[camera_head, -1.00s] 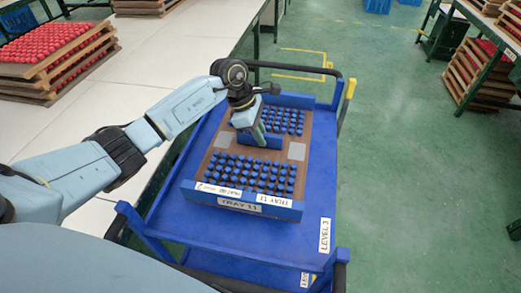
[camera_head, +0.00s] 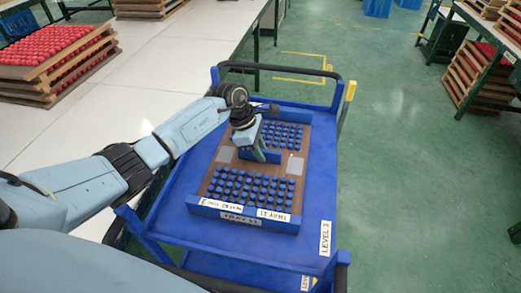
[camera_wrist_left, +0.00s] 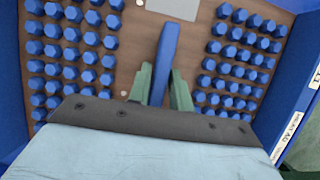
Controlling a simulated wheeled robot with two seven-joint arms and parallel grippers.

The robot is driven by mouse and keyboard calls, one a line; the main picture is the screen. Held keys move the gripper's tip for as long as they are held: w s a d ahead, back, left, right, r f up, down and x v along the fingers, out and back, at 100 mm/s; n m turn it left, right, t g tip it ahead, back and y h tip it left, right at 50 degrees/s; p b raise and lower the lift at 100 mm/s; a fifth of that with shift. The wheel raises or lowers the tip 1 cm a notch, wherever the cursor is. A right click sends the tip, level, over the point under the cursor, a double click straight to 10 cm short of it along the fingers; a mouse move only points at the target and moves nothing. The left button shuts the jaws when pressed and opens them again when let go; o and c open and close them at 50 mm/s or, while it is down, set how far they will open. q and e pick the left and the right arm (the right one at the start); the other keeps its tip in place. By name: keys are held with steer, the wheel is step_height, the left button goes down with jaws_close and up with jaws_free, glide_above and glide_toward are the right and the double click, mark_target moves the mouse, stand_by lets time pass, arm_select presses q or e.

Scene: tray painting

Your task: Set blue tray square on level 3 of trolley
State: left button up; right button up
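The blue tray (camera_head: 213,185) has a brown base, blue end walls with white labels, and two blocks of blue pieces. In the head view it lies over the top deck of the blue trolley (camera_head: 176,222), whose front edge bears a "LEVEL 3" label. The tray looks roughly in line with the deck; I cannot tell whether it touches it. My left gripper (camera_head: 259,154) is at the tray's middle. In the left wrist view its green fingers (camera_wrist_left: 160,88) stand either side of the tray's blue central handle (camera_wrist_left: 166,50) and appear closed on it. My right gripper is not in view.
A white table (camera_head: 150,55) runs along the trolley's left side, with a stack of trays of red pieces (camera_head: 55,60) on it. Blue deck shows bare around the tray. Green floor is open to the right, with more stacked trays (camera_head: 480,75) beyond.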

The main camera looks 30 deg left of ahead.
arm_select(q)
steer(key=shift+o, duration=1.4)
steer(key=shift+r, duration=0.1)
steer(key=v, duration=1.2)
